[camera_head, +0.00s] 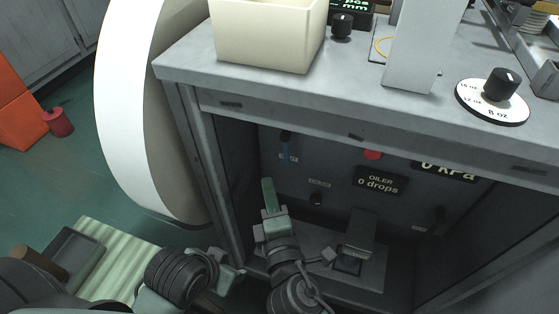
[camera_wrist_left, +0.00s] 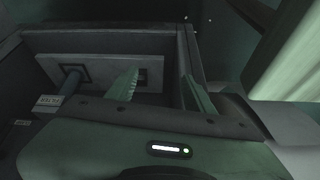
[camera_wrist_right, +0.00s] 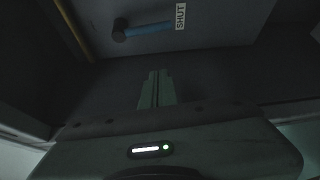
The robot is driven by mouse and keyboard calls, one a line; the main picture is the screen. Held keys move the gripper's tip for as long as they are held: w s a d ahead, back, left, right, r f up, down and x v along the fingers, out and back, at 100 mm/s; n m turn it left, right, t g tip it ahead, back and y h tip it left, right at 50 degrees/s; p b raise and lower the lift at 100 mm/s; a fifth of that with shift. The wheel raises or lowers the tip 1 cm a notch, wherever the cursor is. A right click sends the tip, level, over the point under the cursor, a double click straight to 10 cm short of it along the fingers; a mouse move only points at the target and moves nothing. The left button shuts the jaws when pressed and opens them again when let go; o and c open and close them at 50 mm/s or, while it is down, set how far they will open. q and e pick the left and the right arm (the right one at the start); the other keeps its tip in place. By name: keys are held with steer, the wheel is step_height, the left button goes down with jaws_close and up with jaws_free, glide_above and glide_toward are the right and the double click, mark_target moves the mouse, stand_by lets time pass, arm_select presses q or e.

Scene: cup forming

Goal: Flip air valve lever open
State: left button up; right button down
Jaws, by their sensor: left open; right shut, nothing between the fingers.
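The air valve lever (camera_head: 286,145) is a small blue handle on the dark panel under the counter. In the right wrist view the blue lever (camera_wrist_right: 150,30) has a dark round pivot at its left end, and its right end points at a label reading SHUT. My right gripper (camera_head: 268,190) is below the lever in the head view, apart from it. Its green fingers (camera_wrist_right: 157,85) are together and empty. My left gripper (camera_wrist_left: 160,85) is open with nothing between its fingers.
The counter (camera_head: 190,65) overhangs the panel, and a cream bin (camera_head: 265,35) stands on it. A red button (camera_head: 373,154), an oiler display (camera_head: 380,180) and a black knob (camera_head: 316,198) are on the panel. A large white rounded body (camera_head: 135,120) stands to the left.

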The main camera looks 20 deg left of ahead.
mark_target(286, 152)
arm_select(q)
steer(key=w+d+r+t+h+b, duration=0.1)
steer(key=w+d+r+t, duration=0.1)
steer(key=w, duration=0.5)
steer(key=shift+d+r+t, duration=0.15)
steer(key=shift+r+t, duration=0.3)
steer(key=shift+t, duration=0.45)
arm_select(e)
steer(key=w, duration=0.8)
steer(key=shift+w+a, duration=0.15)
steer(key=shift+w, duration=0.1)
